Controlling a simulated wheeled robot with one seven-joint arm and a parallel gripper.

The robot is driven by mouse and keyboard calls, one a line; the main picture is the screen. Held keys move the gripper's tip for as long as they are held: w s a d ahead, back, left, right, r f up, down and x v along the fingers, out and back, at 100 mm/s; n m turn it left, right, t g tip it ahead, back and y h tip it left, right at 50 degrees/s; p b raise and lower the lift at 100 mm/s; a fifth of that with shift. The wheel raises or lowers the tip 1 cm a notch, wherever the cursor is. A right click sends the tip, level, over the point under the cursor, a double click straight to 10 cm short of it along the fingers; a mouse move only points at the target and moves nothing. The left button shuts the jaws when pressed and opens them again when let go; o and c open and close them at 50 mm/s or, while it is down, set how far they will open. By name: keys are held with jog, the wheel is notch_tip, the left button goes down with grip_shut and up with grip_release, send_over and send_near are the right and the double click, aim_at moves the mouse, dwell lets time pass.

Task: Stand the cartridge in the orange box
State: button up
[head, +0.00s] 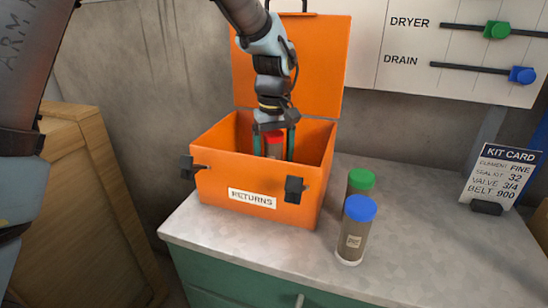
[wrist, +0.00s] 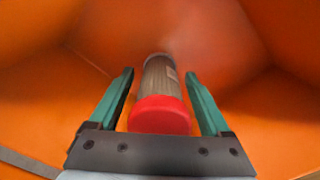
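The orange box (head: 217,187), labelled RETURNS, stands on the counter with its lid raised at the back. A cartridge with a red cap (head: 273,136) is inside it and looks upright; the box's front wall hides its lower part. In the wrist view the red cap (wrist: 160,115) is nearest and the brown body (wrist: 158,78) runs away from me. My gripper (head: 274,157) reaches down into the box from above. Its green fingers are on either side of the cartridge, with a visible gap on both sides, so it is open around it. I cannot clearly see the cartridge's base meeting the floor.
A blue-capped cartridge (head: 354,233) and a green-capped one (head: 360,182) stand on the counter (head: 400,245) right of the box. A kit card (head: 503,180) stands further right. A wall panel (head: 425,45) with sliders is behind. A wooden crate (head: 85,200) is at left.

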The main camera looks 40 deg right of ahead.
aim_at(274, 134)
jog(key=shift+o, duration=0.2)
notch_tip(274, 134, up, 12)
jog(key=shift+r+b, duration=0.2)
jog(key=shift+b, duration=0.6)
